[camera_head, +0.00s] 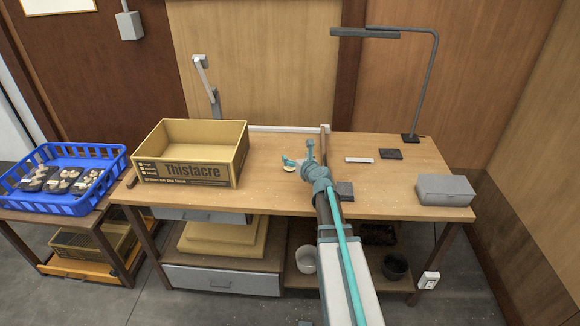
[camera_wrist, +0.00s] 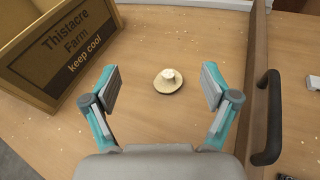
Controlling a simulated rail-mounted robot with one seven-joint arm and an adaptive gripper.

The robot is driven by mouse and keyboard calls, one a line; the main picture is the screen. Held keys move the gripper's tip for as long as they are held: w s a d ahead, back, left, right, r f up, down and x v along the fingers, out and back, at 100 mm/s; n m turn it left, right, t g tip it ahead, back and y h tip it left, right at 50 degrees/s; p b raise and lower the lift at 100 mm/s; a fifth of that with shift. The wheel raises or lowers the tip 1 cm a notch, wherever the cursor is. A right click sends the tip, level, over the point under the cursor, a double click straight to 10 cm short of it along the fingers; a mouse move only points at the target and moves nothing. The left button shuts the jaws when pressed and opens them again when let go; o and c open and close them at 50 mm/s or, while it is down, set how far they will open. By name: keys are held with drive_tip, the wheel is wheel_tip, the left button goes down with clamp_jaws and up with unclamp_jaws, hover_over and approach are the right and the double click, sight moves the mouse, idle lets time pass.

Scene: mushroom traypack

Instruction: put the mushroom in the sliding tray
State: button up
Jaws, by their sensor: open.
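The mushroom (camera_wrist: 168,81) is cream coloured and lies on the bare wooden tabletop, cap down with its stem up. It also shows small in the head view (camera_head: 289,169), beside my teal gripper finger. My gripper (camera_wrist: 160,86) is open and empty. In the wrist view its two fingers stand to the left and right of the mushroom, with free space on both sides; I see no contact. I cannot tell for sure which thing is the sliding tray. Dark trays holding mushrooms (camera_head: 60,180) sit in the blue crate at far left.
A Thistacre cardboard box (camera_head: 195,172) stands left of the mushroom. An upright wooden board (camera_head: 324,145) with a black handle (camera_wrist: 268,118) stands to the right. A grey box (camera_head: 445,190) and a black lamp (camera_head: 425,85) are further right. The blue crate (camera_head: 110,158) sits on a lower side table.

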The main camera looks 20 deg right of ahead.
drive_tip(key=w+a+r+n+g+y+p, duration=0.15)
drive_tip(key=w+r+n+g, duration=0.35)
drive_tip(key=n, duration=0.7)
drive_tip(key=w+a+n+g+y+p, duration=0.1)
drive_tip(key=w+a+n+g+y, duration=0.1)
drive_tip(key=w+n, duration=0.85)
drive_tip(key=s+d+f+n+g+h, duration=0.3)
drive_tip(key=s+n+g, duration=0.5)
drive_tip(key=n, duration=1.1)
drive_tip(key=shift+t+y, duration=0.45)
drive_tip(key=shift+t, duration=0.35)
drive_tip(key=f, duration=0.1)
drive_tip(key=f+p, duration=0.1)
drive_tip(key=f, duration=0.1)
drive_tip(key=d+f, duration=0.1)
drive_tip(key=f, duration=0.1)
drive_tip(key=shift+s+p, duration=0.3)
drive_tip(key=shift+s, duration=0.05)
drive_tip(key=shift+w+d+f+p, duration=0.15)
drive_tip(key=shift+f+p, duration=0.2)
drive_tip(key=shift+f, duration=0.55)
drive_tip(key=shift+w+a+f+p, duration=0.15)
drive_tip(key=shift+f+p, duration=0.2)
drive_tip(key=shift+f, duration=0.5)
drive_tip(key=shift+w+d+f+p, duration=0.15)
drive_tip(key=shift+f+p, duration=0.2)
drive_tip(key=shift+f, duration=0.55)
drive_tip(key=c, duration=0.9)
